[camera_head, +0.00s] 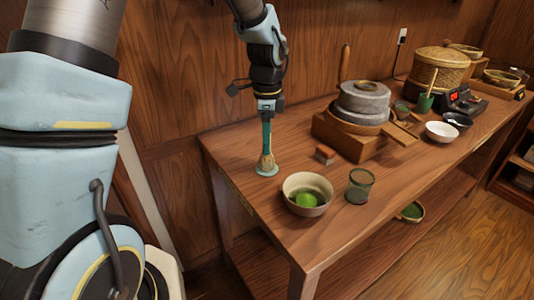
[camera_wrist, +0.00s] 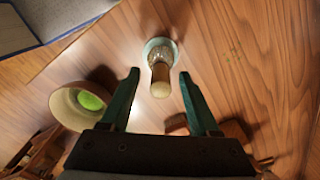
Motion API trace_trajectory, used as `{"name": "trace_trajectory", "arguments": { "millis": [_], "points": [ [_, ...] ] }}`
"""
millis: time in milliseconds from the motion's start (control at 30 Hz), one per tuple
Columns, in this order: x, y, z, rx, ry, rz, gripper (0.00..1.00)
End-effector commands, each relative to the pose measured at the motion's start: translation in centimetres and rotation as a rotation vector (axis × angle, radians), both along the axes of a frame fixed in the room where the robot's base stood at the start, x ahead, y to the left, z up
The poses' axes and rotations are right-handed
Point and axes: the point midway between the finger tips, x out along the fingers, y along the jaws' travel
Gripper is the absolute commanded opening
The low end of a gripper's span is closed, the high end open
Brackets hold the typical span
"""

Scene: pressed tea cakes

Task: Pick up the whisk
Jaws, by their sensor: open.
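The whisk (camera_head: 266,160) is a tan bamboo whisk standing upright on a pale teal stand (camera_head: 266,171) near the table's left end. In the wrist view the whisk (camera_wrist: 160,82) shows its handle end toward the camera, with the stand (camera_wrist: 152,46) around its far end. My gripper (camera_head: 266,132) points down, directly above the whisk. Its green fingers (camera_wrist: 160,75) are open, one on each side of the whisk in the wrist view, with gaps on both sides. In the head view the fingers hide part of the handle, so I cannot tell how far down they reach.
A bowl with green contents (camera_head: 303,192) and a green glass cup (camera_head: 360,186) stand near the front edge. A small brown block (camera_head: 324,154) and a stone mill (camera_head: 362,100) on a wooden base are to the right. The table (camera_head: 232,143) is clear left of the whisk.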

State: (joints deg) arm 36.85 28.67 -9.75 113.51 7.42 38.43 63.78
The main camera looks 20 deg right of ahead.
Motion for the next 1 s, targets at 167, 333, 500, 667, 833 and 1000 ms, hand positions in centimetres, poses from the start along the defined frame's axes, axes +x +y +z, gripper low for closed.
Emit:
{"name": "trace_trajectory", "arguments": {
  "millis": [167,333,500,667,833,1000],
  "points": [
    [0.03,0.01,-0.41,0.0,-0.001,0.001,0.62],
    [0.02,0.01,-0.39,0.0,-0.001,0.0,0.54],
    [0.0,0.01,-0.38,0.0,-0.001,0.001,0.35],
    [0.01,0.02,-0.37,0.0,-0.001,0.001,0.17],
    [0.0,0.01,-0.36,0.0,-0.001,0.001,0.0],
    [0.0,0.01,-0.36,0.0,-0.001,0.001,0.0]
  ]
}}
